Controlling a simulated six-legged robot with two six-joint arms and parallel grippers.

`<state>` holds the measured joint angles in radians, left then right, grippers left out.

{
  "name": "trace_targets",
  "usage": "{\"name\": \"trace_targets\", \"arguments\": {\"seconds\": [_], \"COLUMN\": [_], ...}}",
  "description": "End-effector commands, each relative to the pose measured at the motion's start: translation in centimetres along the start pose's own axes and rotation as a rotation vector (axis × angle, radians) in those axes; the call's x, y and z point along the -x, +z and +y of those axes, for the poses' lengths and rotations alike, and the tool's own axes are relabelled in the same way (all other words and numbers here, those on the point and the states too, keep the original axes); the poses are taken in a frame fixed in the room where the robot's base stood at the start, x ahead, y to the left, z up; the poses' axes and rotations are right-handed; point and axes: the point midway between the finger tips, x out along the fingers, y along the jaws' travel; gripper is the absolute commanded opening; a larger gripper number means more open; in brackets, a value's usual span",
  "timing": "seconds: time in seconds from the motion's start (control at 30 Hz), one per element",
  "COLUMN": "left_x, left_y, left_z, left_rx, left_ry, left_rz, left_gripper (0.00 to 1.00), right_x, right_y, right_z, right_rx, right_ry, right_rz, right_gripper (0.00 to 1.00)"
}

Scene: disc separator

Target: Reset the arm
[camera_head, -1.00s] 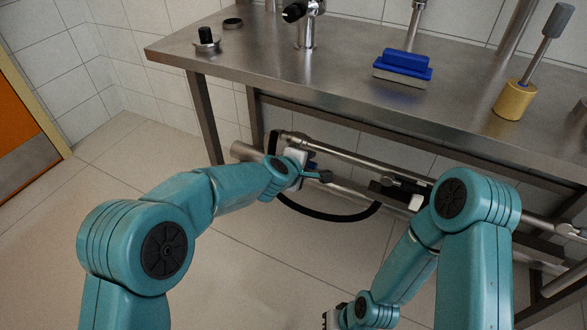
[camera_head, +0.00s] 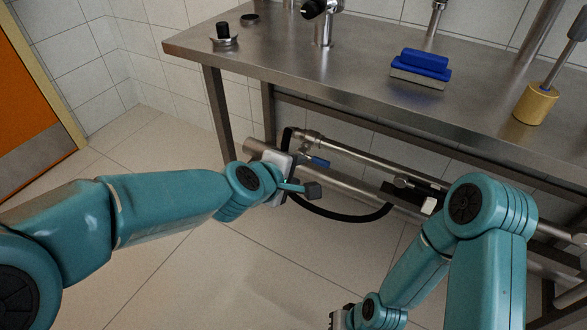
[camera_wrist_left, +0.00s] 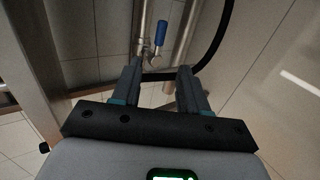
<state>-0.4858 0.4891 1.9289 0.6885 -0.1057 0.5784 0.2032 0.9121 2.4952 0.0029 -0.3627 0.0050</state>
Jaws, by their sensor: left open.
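My left arm (camera_head: 150,210) comes in from the left and reaches toward the pipes under the bench. My left gripper (camera_head: 306,188) is in front of the pipes, below the bench's front edge. In the left wrist view its two dark fingers (camera_wrist_left: 159,82) stand apart with nothing between them. A valve with a blue handle (camera_wrist_left: 161,33) shows beyond the fingertips, apart from them; the blue handle (camera_head: 319,162) also shows in the head view. My right arm (camera_head: 410,265) is bent at the lower right. My right gripper (camera_head: 340,318) is mostly cut off at the bottom edge.
A steel bench (camera_head: 300,75) carries a blue-topped block (camera_head: 420,66), a brass cylinder with a rod (camera_head: 537,102) and a small black-knobbed part (camera_head: 223,38). Metal pipes (camera_head: 350,155) and a black hose (camera_head: 345,217) are below. The tiled floor (camera_head: 150,130) at left is clear.

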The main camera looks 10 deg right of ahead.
Motion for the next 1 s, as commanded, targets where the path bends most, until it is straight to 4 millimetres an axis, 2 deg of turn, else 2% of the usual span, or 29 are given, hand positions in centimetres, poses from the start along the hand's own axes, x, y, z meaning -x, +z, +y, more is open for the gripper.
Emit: {"name": "trace_targets", "arguments": {"seconds": [0.27, 0.37, 0.43, 0.47, 0.57, 0.6, 0.67, 0.7, 0.8, 0.9, 1.0], "left_x": [-0.1, -0.4, -1.3, -1.7, -2.6, -2.7, -2.5, -2.0, -0.5, 1.6, 3.7], "left_y": [-0.2, -2.1, -4.7, -5.9, -9.1, -10.0, -10.9, -11.1, -10.6, -9.0, -6.5], "left_z": [-0.1, -1.2, -3.6, -5.3, -12.8, -16.2, -21.2, -24.5, -32.2, -38.0, -42.4], "left_rx": [0.002, 0.030, 0.072, 0.093, 0.148, 0.158, 0.154, 0.140, 0.083, 0.001, -0.105], "left_ry": [-0.001, -0.020, -0.064, -0.094, -0.228, -0.285, -0.371, -0.427, -0.555, -0.645, -0.700], "left_rz": [0.002, 0.027, 0.058, 0.071, 0.099, 0.104, 0.103, 0.093, 0.040, -0.044, -0.155], "left_gripper": [0.43, 0.43, 0.43, 0.43, 0.43, 0.43, 0.43, 0.43, 0.43, 0.43, 0.43], "right_x": [0.0, 0.0, 0.0, 0.0, 0.0, 0.0, 0.0, 0.0, 0.0, 0.0, 0.0], "right_y": [0.0, 0.0, 0.0, 0.0, 0.0, 0.0, 0.0, 0.0, 0.0, 0.0, 0.0], "right_z": [0.0, 0.0, 0.0, 0.0, 0.0, 0.0, 0.0, 0.0, 0.0, 0.0, 0.0], "right_rx": [0.000, 0.000, 0.000, 0.000, 0.000, 0.000, 0.000, 0.000, 0.000, 0.000, 0.000], "right_ry": [0.000, 0.000, 0.000, 0.000, 0.000, 0.000, 0.000, 0.000, 0.000, 0.000, 0.000], "right_rz": [0.000, 0.000, 0.000, 0.000, 0.001, 0.001, 0.001, 0.001, 0.001, 0.001, 0.001], "right_gripper": [0.00, 0.00, 0.00, 0.00, 0.00, 0.00, 0.00, 0.00, 0.00, 0.00, 0.00]}}
